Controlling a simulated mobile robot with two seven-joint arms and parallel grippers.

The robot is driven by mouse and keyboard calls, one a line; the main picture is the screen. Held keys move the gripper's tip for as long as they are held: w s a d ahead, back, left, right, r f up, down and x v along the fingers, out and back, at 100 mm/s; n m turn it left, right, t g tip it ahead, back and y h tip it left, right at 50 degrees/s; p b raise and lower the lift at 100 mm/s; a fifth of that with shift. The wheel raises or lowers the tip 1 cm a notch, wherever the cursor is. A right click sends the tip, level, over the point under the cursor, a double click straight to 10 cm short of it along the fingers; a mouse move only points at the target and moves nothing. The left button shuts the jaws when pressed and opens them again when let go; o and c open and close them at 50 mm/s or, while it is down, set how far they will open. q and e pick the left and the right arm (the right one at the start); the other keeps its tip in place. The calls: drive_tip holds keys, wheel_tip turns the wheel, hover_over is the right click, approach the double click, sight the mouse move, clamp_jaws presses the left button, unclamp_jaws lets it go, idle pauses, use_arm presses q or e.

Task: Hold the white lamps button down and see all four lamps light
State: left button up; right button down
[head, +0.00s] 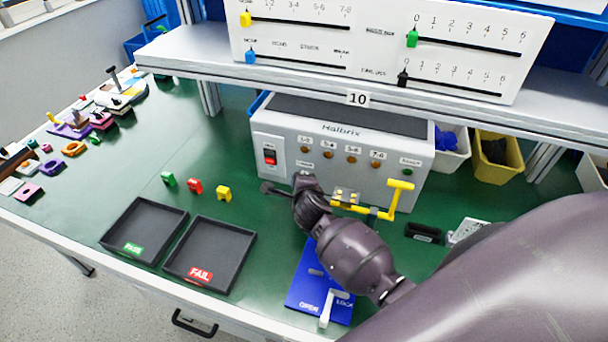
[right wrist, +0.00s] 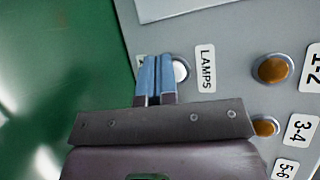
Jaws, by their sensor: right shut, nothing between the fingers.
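The grey Halbrix box (head: 345,128) stands on the bench under the shelf. Its four lamps, labelled 1-2 (head: 304,153), 3-4 (head: 327,157), 5-6 (head: 351,161) and 7-8 (head: 375,165), look dull amber with no clear glow. In the right wrist view the white lamps button (right wrist: 181,70) sits beside its LAMPS label (right wrist: 205,69), partly covered by my fingers. My right gripper (right wrist: 157,60) is shut and empty, its blue fingertips over the button's edge; contact cannot be told. In the head view my right wrist hides the button. My left gripper is out of view.
A red power switch (head: 270,157) is on the box's left face. A yellow lever (head: 398,198) sticks out at its right. A blue plate (head: 310,285) with a white handle lies in front. Black PASS (head: 118,225) and FAIL (head: 182,270) trays stand left. Small coloured pieces (head: 195,186) lie between.

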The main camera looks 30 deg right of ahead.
drive_tip(key=shift+w+d, duration=0.2)
drive_tip(key=shift+d, duration=0.1)
idle(0.4)
drive_tip(key=shift+d, duration=0.1)
idle(0.4)
idle(0.8)
idle(0.8)
idle(0.8)
idle(0.7)
idle(0.9)
